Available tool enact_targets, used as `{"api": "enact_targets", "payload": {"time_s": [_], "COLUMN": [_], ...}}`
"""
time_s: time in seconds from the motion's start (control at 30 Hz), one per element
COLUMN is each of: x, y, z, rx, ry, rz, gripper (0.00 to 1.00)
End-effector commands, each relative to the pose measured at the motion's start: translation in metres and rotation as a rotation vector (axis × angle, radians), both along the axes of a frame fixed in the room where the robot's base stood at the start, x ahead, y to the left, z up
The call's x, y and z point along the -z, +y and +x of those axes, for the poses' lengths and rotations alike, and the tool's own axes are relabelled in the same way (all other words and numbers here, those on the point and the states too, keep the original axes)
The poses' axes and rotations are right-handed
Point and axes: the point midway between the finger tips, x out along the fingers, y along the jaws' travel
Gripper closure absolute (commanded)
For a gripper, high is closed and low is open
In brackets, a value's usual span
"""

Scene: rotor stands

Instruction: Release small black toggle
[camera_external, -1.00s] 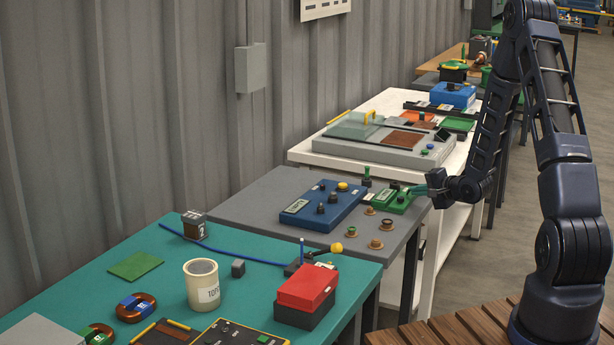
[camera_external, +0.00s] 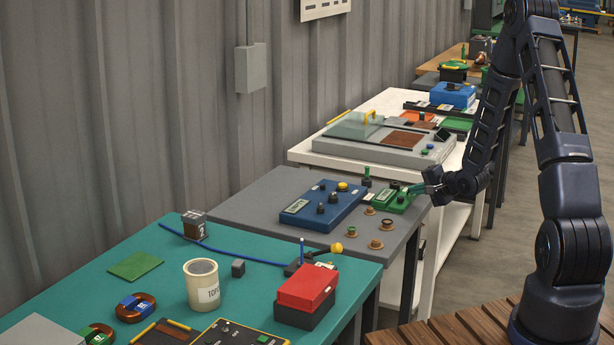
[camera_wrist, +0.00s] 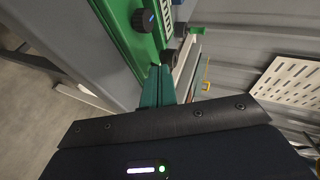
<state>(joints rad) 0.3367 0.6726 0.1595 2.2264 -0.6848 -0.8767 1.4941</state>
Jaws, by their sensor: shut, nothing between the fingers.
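The green device (camera_external: 394,205) with small dark knobs lies at the right end of the grey table. My gripper (camera_external: 412,189) is at the device's right end. Its teal fingers are together and empty in the wrist view (camera_wrist: 160,72). Another black knob (camera_wrist: 180,30) stands beyond the toggle-like part.
A blue box (camera_external: 322,208) with knobs is left of the green device. Several round brown parts (camera_external: 376,244) sit in front. A green-topped post (camera_external: 367,177) stands behind. The grey table's right edge is under my gripper; the white table (camera_external: 320,160) is behind.

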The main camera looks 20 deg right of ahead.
Motion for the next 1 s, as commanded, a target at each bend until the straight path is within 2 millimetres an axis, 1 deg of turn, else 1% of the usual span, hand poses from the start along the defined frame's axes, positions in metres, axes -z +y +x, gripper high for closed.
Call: {"api": "enact_targets", "payload": {"time_s": [0.63, 1.0], "x": [-0.006, -0.012], "y": [0.004, 0.01], "z": [0.004, 0.011], "rx": [-0.002, -0.002], "ry": [0.095, 0.258], "rz": [-0.096, -0.26], "gripper": [1.0, 1.0]}}
